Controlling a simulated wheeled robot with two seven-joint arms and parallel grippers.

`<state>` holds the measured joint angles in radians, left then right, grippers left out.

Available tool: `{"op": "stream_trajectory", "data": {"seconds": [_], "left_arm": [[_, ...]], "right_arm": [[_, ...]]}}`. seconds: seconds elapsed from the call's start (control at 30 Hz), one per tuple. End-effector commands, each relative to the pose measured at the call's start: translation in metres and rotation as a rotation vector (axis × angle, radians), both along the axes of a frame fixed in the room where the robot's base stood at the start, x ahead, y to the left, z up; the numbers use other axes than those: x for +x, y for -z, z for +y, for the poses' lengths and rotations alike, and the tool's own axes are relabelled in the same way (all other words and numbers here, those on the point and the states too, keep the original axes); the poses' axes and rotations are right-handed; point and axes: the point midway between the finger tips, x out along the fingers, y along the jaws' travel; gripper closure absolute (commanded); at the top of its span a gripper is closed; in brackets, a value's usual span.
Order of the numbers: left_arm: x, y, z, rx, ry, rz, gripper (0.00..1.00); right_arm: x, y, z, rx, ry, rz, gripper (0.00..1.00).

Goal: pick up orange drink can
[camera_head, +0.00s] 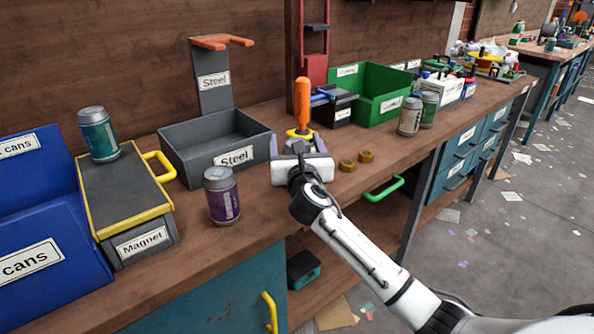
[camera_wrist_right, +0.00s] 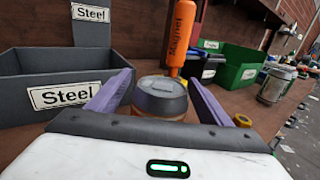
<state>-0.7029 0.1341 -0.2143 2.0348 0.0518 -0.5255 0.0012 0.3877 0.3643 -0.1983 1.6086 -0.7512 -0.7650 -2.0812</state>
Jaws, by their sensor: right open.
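A drink can (camera_wrist_right: 162,97) with a grey top and a strip of orange-brown side stands upright between the spread fingers of my right gripper in the right wrist view. Its lower part is hidden by the gripper body. In the head view my right gripper (camera_head: 301,150) is over the workbench, with its fingers pointing away towards the wall, and it mostly hides the can. The gripper is open, with a finger on each side of the can; I cannot tell whether either touches it. My left gripper is not in view.
An orange-handled magnet tool (camera_head: 303,103) stands just behind the gripper. A grey Steel bin (camera_head: 237,157) is to the left, with a purple can (camera_head: 222,194) before it. A teal can (camera_head: 98,134) stands on the Magnet box (camera_head: 145,240). A green bin (camera_head: 391,106) is right.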

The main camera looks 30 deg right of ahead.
Motion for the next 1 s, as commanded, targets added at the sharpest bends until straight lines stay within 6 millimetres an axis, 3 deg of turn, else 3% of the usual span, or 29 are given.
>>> {"op": "stream_trajectory", "data": {"seconds": [0.27,0.6,0.83,1.0], "left_arm": [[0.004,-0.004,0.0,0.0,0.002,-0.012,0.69],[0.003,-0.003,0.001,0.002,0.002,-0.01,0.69],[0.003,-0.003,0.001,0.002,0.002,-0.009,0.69],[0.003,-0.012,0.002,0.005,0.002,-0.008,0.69]], "right_arm": [[0.004,0.0,-0.002,0.001,0.0,0.0,0.28],[0.003,0.0,-0.002,0.001,0.0,0.0,0.82],[0.003,-0.002,-0.002,0.001,0.0,0.0,0.82],[0.004,-0.028,-0.002,-0.001,-0.001,-0.004,0.82]]}}
